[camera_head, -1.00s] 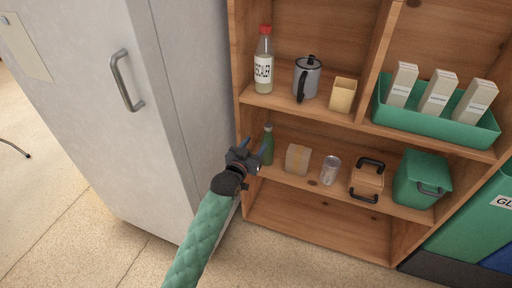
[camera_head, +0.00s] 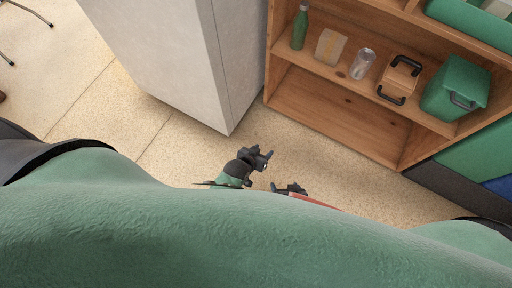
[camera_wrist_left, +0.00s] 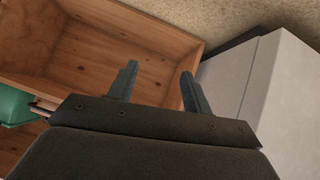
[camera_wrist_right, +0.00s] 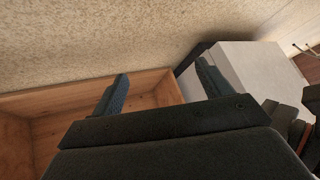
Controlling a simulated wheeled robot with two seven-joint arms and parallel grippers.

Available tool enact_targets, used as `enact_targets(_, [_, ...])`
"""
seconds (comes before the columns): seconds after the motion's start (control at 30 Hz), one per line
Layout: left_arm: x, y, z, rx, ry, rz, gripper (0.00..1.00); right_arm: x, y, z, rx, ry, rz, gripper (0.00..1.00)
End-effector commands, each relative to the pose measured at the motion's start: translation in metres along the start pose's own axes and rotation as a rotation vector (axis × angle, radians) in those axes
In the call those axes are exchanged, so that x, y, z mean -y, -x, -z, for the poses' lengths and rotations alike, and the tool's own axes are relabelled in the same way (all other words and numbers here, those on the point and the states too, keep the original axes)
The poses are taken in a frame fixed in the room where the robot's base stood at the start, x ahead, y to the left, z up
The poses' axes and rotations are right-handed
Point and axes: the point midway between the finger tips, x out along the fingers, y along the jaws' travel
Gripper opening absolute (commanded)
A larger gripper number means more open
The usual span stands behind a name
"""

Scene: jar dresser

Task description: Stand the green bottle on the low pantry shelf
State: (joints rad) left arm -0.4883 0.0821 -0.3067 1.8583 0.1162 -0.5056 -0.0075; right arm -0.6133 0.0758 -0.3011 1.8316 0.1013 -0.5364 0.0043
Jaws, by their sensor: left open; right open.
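The green bottle (camera_head: 300,27) stands upright at the left end of the low pantry shelf (camera_head: 335,72), beside a packet. My left gripper (camera_head: 266,158) is in front of the shelf unit, well below the bottle in the head view, open and empty. In the left wrist view its two fingers (camera_wrist_left: 158,85) are apart with nothing between them. My right gripper (camera_head: 290,188) is just below it, largely hidden by my own body. In the right wrist view its fingers (camera_wrist_right: 162,85) are apart and empty. Neither wrist view shows the bottle.
The same shelf holds a beige packet (camera_head: 330,46), a metal can (camera_head: 362,63), a tan box with black handles (camera_head: 399,79) and a green bin (camera_head: 457,86). A light grey cabinet (camera_head: 190,55) stands left of the unit. The lower compartment (camera_head: 335,112) is empty.

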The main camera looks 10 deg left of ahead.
Motion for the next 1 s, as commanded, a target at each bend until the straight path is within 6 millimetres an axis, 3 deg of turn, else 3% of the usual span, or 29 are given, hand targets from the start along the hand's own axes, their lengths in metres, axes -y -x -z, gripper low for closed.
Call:
enact_targets(0.03, [-0.004,0.009,-0.031,0.044,0.013,0.001,0.5,0.0,0.001,0.0,0.0,0.0,0.0,0.78])
enact_targets(0.1, [-0.009,0.019,-0.061,0.09,0.026,0.003,0.5,0.0,0.001,0.001,-0.002,0.0,0.0,0.78])
enact_targets(0.2, [-0.013,0.029,-0.09,0.136,0.038,0.005,0.5,0.0,0.0,0.005,-0.007,0.001,0.0,0.78])
enact_targets(0.3, [-0.015,0.034,-0.104,0.158,0.044,0.006,0.5,0.0,-0.001,0.01,-0.014,0.003,0.0,0.78])
enact_targets(0.6, [-0.015,0.035,-0.107,0.162,0.044,0.006,0.5,-0.002,-0.004,0.02,-0.025,0.006,0.0,0.78])
enact_targets(0.87, [-0.015,0.035,-0.106,0.161,0.044,0.006,0.5,-0.002,-0.003,0.011,-0.013,0.004,-0.001,0.78])
enact_targets(0.93, [-0.016,0.038,-0.102,0.162,0.044,0.006,0.5,-0.001,0.003,0.008,-0.004,0.003,-0.002,0.78])
enact_targets(1.0, [-0.017,0.045,-0.09,0.171,0.043,0.007,0.5,0.0,0.012,0.02,0.003,0.005,-0.003,0.78])
